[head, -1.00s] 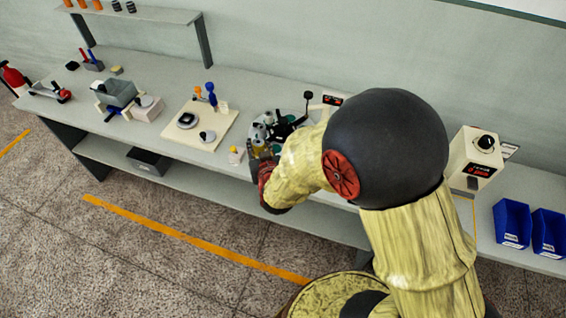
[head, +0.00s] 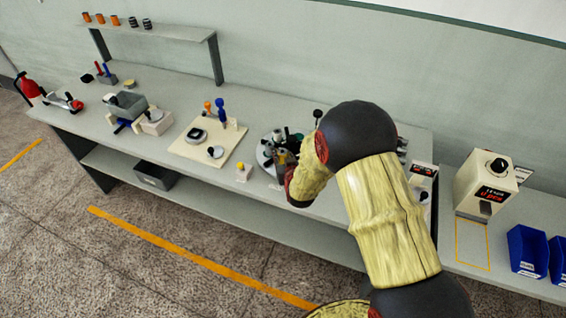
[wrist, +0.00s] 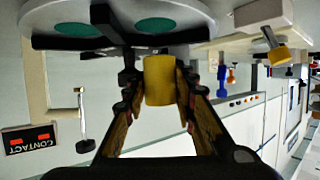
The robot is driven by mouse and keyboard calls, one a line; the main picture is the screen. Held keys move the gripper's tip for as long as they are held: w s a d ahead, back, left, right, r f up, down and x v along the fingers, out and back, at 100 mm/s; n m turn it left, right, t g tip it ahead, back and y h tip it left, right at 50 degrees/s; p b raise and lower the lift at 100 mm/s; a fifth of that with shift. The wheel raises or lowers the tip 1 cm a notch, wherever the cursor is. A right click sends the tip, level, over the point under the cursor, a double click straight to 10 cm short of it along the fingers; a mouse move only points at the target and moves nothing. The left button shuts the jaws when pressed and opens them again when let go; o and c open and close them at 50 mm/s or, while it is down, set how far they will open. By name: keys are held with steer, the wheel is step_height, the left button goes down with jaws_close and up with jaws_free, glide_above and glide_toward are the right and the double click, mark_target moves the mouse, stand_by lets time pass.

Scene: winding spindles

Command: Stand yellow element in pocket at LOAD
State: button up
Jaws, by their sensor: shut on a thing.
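The yellow element (wrist: 160,82) is a short yellow cylinder between the fingers of my gripper (wrist: 160,90) in the wrist view. My gripper is shut on it. A round pale turntable with green discs (wrist: 157,25) fills the top of the wrist view, which looks upside down. The element's end is close to a dark part at the turntable's edge; I cannot tell if they touch. In the head view the turntable (head: 264,153) is partly hidden by my arm, and my gripper (head: 284,162) is at its near right side. No LOAD mark is readable.
A small white block with a yellow knob (head: 242,171) stands left of my gripper. Further left is a cream board (head: 190,152) with blue and orange pegs. A readout marked CONTACT (wrist: 28,140) shows in the wrist view. Blue bins (head: 527,250) stand at the right.

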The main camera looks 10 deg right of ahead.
mark_target(283, 162)
steer(key=shift+w+d+f, duration=0.15)
steer(key=shift+w+f, duration=0.05)
steer(key=shift+f, duration=0.15)
steer(key=shift+f+b, duration=0.35)
steer(key=shift+f, duration=1.05)
steer(key=shift+f, duration=0.15)
steer(key=o, duration=1.2)
steer(key=shift+c, duration=0.2)
